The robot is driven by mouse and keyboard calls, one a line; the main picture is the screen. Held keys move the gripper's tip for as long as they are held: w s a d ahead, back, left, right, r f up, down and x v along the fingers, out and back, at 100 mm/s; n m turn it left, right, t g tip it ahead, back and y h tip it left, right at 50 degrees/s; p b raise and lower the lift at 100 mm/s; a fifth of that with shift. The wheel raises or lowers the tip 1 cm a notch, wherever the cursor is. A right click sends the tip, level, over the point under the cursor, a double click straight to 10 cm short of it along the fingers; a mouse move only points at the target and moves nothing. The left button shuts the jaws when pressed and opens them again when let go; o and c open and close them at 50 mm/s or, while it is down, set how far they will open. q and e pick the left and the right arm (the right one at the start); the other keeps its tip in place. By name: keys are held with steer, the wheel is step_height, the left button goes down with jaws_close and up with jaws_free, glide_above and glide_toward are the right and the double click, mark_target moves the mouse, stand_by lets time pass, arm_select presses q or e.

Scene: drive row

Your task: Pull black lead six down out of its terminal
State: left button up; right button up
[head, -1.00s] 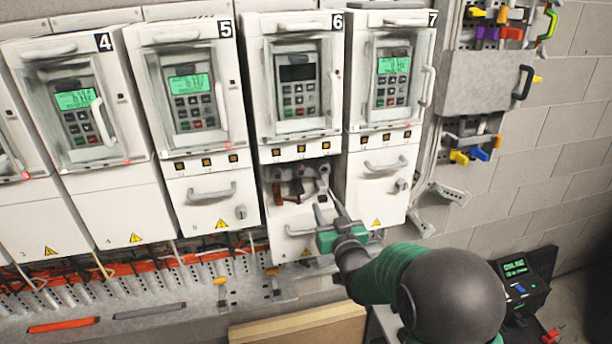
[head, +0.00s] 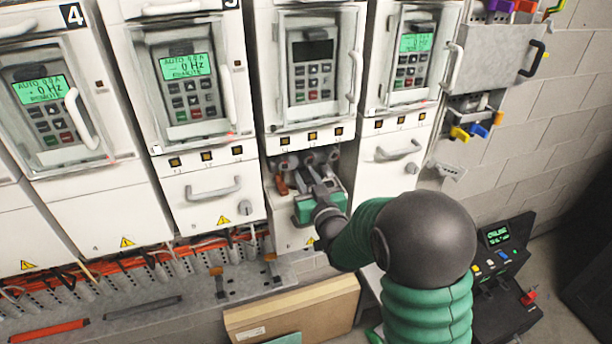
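Drive six (head: 312,50) is the cabinet with the dark screen, between drive 5 and the cabinet to its right. Below it, an open terminal compartment (head: 287,160) shows several grey round terminals. A reddish-brown lead (head: 281,185) hangs at the left, with a darker lead (head: 299,183) beside it. The black lead at the right of the row is mostly hidden by my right gripper (head: 319,175). That gripper points up into the compartment, its fingertips just below the right-hand terminals. Whether its fingers touch or hold the lead cannot be told. My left gripper is out of view.
A grey handle (head: 212,190) sticks out left of the compartment and another (head: 398,150) right of it. Below runs a cable tray with orange cables (head: 130,262). A cardboard box (head: 290,310) stands below, and a black console (head: 500,265) is at lower right.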

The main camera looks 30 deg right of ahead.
steer(key=shift+s+a+r, duration=0.15)
steer(key=shift+a, duration=0.25)
steer(key=shift+c, duration=1.1)
jaws_close()
steer(key=shift+s+d, duration=0.15)
steer(key=shift+d, duration=0.55)
steer(key=shift+a, duration=0.4)
steer(key=shift+d, duration=0.1)
